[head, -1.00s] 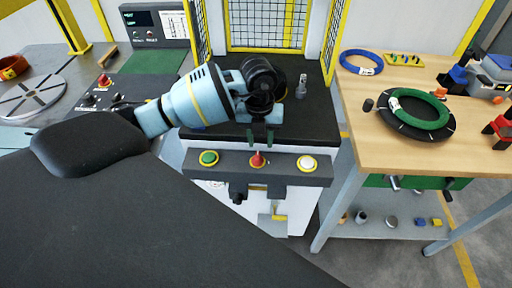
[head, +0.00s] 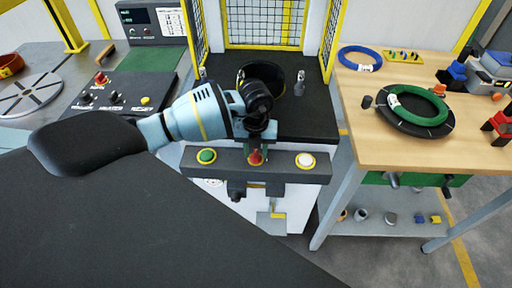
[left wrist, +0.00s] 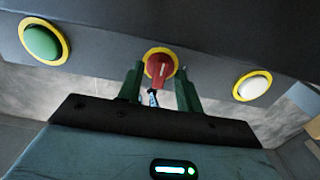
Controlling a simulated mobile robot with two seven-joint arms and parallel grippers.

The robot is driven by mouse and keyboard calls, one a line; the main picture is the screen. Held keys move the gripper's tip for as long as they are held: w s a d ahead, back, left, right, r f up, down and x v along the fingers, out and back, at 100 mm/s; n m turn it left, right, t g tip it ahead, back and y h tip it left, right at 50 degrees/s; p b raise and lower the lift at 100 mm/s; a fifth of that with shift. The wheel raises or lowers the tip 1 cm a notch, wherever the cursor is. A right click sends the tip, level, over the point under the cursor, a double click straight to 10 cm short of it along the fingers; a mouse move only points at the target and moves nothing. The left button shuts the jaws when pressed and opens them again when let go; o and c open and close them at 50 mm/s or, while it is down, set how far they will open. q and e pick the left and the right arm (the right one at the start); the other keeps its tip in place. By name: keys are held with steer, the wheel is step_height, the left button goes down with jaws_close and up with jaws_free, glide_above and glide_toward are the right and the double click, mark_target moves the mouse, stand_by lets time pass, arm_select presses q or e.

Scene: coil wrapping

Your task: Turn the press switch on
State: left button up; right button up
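The press switch is a red knob (head: 256,157) on a yellow ring, in the middle of the dark panel (head: 230,163) on the front of the press. It also shows in the left wrist view (left wrist: 160,66). To its left is a green button (head: 206,156), to its right a white button (head: 305,160). My left gripper (left wrist: 160,70) is open, with its two green fingertips on either side of the red knob. Gaps show between knob and fingers; whether either touches is unclear. In the head view the wrist partly hides the fingers. My right gripper is not in view.
A wooden table (head: 420,150) at right carries a green coil (head: 420,120), a blue coil (head: 358,58) and small parts. A control console (head: 125,95) with knobs stands at left. A yellow-framed mesh guard (head: 265,25) rises behind the press.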

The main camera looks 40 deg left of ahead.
arm_select(q)
jaws_close()
